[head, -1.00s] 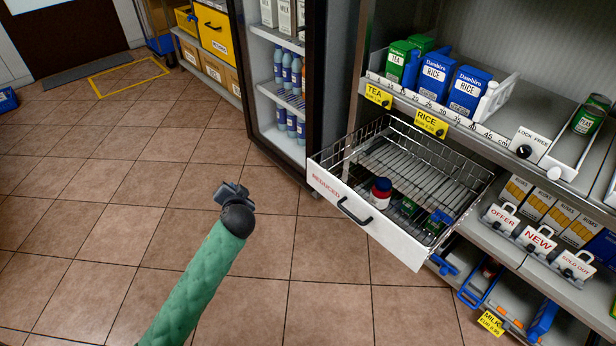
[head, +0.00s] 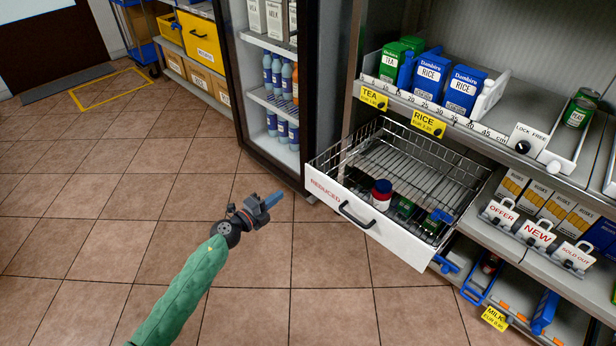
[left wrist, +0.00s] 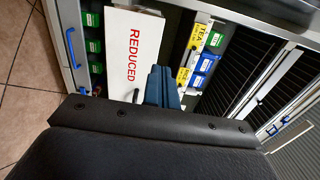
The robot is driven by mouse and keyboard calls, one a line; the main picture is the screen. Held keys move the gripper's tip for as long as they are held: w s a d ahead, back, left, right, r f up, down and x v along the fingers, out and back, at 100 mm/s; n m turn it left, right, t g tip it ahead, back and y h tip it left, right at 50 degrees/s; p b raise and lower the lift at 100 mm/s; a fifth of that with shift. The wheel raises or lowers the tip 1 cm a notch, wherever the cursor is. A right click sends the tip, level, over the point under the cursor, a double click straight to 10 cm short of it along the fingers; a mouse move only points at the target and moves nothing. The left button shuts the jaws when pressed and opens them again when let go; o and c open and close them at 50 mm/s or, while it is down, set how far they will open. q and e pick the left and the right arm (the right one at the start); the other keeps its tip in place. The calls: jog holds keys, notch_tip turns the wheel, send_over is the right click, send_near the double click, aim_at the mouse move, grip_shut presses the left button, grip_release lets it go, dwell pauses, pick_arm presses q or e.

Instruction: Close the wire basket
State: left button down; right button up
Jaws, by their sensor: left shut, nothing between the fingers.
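The wire basket (head: 445,163) is pulled out from the shelf unit, with its white front panel marked REDUCED (head: 388,232) facing me. A black handle (head: 356,215) is on that panel. A red, white and blue jar (head: 381,194) and several small green packs lie inside. My left gripper (head: 273,200) is shut and empty, left of the panel and apart from it, with blue fingertips pointing right toward it. In the left wrist view, the blue fingers (left wrist: 163,87) show in front of the white panel (left wrist: 132,45). My right gripper is not in view.
Rice boxes (head: 465,90) and tea boxes stand on the shelf above the basket. A fridge with bottles (head: 280,75) stands left of it. Lower shelves with signs and blue dividers lie to the right. The tiled floor (head: 130,200) is clear.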

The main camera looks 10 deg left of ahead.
aim_at(315, 172)
pick_arm(q)
jog(key=x, duration=1.3)
jog(key=shift+w+d+f+b, duration=0.1)
jog(key=shift+w+d+b, duration=0.1)
jog(key=shift+d+b, duration=0.2)
jog(key=shift+d, duration=0.15)
